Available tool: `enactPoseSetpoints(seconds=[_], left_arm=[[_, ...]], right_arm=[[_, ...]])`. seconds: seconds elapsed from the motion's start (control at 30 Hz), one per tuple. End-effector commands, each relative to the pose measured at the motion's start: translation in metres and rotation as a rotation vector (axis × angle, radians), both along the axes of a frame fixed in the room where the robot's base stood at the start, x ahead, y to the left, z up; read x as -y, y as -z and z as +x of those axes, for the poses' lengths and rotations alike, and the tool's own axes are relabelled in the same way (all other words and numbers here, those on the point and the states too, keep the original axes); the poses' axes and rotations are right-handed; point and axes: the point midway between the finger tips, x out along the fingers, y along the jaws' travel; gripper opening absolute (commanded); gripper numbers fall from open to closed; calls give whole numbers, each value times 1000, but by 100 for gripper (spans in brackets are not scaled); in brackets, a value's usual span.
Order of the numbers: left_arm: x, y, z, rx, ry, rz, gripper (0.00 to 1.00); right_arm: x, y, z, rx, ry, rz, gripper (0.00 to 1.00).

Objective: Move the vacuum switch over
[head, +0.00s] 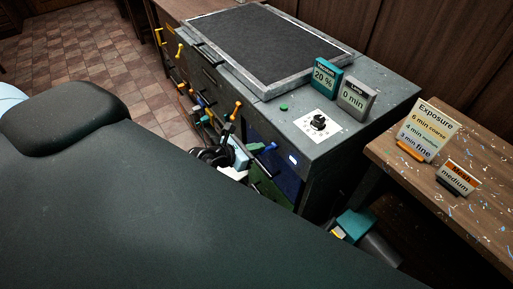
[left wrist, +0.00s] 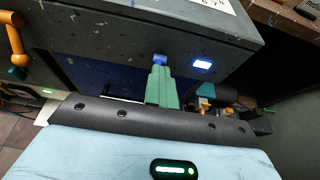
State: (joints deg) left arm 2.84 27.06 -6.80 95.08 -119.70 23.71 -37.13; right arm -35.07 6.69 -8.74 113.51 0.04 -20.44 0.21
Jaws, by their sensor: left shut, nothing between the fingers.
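In the left wrist view the blue knob (left wrist: 159,59) shows just beyond my fingertips, left of the lit indicator (left wrist: 202,64). My left gripper (head: 258,149) has its green fingers pressed together, with nothing between them. In the left wrist view the gripper (left wrist: 161,70) points at the knob and hides its lower part. I cannot tell whether the fingertips touch it. My right gripper is not in view.
The cabinet top holds a dark framed bed (head: 268,48), a dial (head: 319,122) and two small signs. Coloured handles (head: 237,110) stick out along its front. A teal pump-like unit (head: 355,223) stands low at right. A side table (head: 450,190) carries an exposure sign.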

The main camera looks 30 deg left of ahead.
Motion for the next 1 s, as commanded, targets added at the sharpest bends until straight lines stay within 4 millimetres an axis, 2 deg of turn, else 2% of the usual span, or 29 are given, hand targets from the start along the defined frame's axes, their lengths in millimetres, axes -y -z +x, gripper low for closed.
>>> enactPoseSetpoints(seconds=[0.4,0.67,0.83,1.0], left_arm=[[2,-14,4,-2,1,0,0],[2,-14,4,-4,1,0,0],[2,-14,4,-4,1,0,22],[2,-14,4,-4,1,0,24]], right_arm=[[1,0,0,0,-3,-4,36],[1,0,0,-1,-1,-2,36],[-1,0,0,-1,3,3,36],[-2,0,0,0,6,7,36]])
